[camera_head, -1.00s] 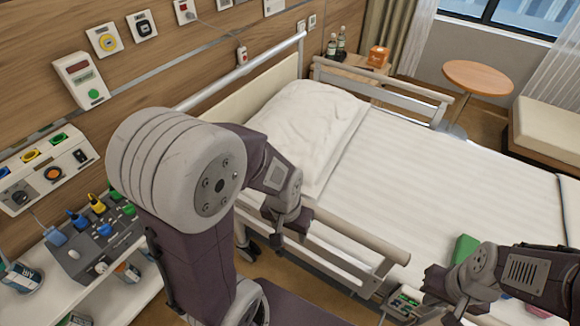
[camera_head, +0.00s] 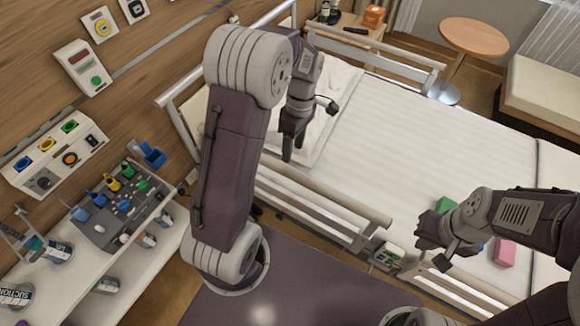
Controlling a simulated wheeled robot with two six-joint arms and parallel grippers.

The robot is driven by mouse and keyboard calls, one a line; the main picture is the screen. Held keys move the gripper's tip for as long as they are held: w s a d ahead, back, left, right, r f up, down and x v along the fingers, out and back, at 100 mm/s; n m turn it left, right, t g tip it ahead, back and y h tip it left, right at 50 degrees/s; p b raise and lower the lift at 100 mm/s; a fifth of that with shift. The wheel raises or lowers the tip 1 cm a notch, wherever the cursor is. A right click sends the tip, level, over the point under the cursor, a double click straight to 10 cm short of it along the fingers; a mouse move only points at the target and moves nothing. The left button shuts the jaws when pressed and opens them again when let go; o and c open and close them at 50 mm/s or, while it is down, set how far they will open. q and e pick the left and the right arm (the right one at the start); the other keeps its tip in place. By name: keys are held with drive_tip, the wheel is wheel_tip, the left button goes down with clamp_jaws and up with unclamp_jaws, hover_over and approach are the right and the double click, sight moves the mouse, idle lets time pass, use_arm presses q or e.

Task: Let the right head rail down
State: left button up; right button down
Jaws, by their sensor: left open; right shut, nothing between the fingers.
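The near-side head rail (camera_head: 345,208), a pale raised rail with a lower bar, runs along the bed's near edge beside the head end. My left gripper (camera_head: 293,150) is open, fingers pointing down, over the bed side near the rail's head end. It covers part of the pillow, and I cannot tell whether it touches the rail. My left arm hides what is left of the rail's end. My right gripper (camera_head: 432,238) is shut and empty, above the near bed edge, to the right of the head rail's foot end.
A small control box (camera_head: 388,256) sits below the rail's right end. A near foot-end rail (camera_head: 460,287) lies beyond it. Green (camera_head: 446,205) and pink (camera_head: 505,252) blocks lie on the mattress. A far rail (camera_head: 375,50) is up.

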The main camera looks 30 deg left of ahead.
sight(290, 169)
use_arm(q)
drive_tip(key=f, duration=0.3)
drive_tip(key=s+f+p, duration=0.1)
drive_tip(key=f, duration=0.2)
drive_tip(key=s+f, duration=0.1)
drive_tip(key=f, duration=0.2)
drive_tip(key=shift+a, duration=0.1)
clamp_jaws()
drive_tip(key=shift+w+r, duration=0.1)
idle(1.1)
